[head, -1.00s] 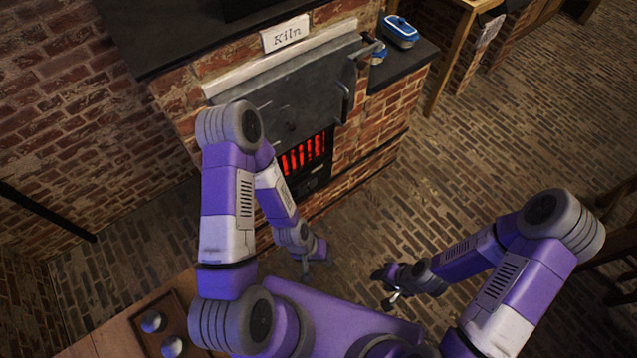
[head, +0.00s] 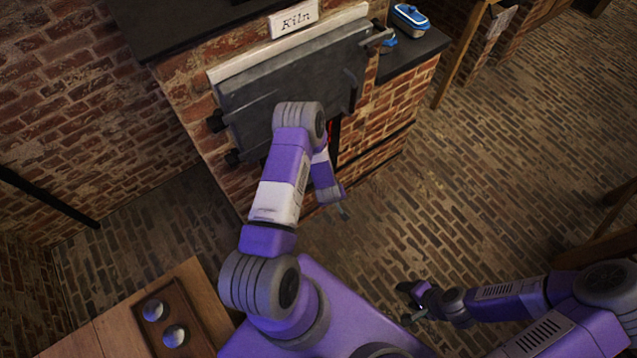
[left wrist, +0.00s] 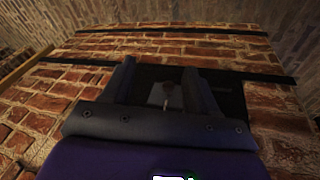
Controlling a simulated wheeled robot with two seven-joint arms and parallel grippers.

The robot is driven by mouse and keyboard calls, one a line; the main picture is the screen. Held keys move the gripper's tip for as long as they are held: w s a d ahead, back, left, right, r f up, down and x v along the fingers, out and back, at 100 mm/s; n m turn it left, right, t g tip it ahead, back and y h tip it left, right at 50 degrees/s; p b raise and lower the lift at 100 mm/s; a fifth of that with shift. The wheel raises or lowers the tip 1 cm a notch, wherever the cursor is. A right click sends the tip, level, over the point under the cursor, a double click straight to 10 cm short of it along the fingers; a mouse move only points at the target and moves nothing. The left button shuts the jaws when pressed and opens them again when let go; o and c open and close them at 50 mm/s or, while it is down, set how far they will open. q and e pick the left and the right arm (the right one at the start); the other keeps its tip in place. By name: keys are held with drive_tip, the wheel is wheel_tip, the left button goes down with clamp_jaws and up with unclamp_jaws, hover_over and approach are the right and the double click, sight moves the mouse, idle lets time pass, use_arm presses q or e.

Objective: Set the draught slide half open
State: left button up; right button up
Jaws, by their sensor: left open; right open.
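The kiln's draught slide shows in the left wrist view as a small grey plate (left wrist: 158,94) with a pale knob or pin, set in a dark panel (left wrist: 232,93) in the brickwork. My left gripper (left wrist: 160,68) is open, its two dark fingers pointing at the panel on either side of the plate. I cannot tell whether they touch anything. My right gripper (head: 408,304) is open and empty, low over the floor, away from the kiln.
A wooden table with a tray (head: 180,295) is at lower left.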

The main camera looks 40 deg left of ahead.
use_arm(q)
drive_tip(key=w+a+f+n+y+b, duration=0.1)
drive_tip(key=w+a+f, duration=0.1)
drive_tip(key=a+f, duration=0.1)
drive_tip(key=w+a+f+n+y, duration=0.1)
drive_tip(key=w+a+f, duration=0.1)
drive_tip(key=a, duration=0.3)
drive_tip(key=w+a+f+n+b, duration=0.1)
drive_tip(key=w+a+f, duration=0.1)
drive_tip(key=a+f, duration=0.2)
drive_tip(key=shift+a+f+n+t+y+b, duration=0.2)
drive_tip(key=shift+f+n+t+y+b, duration=0.15)
drive_tip(key=shift+f, duration=0.2)
drive_tip(key=shift+s, duration=0.1)
clamp_jaws()
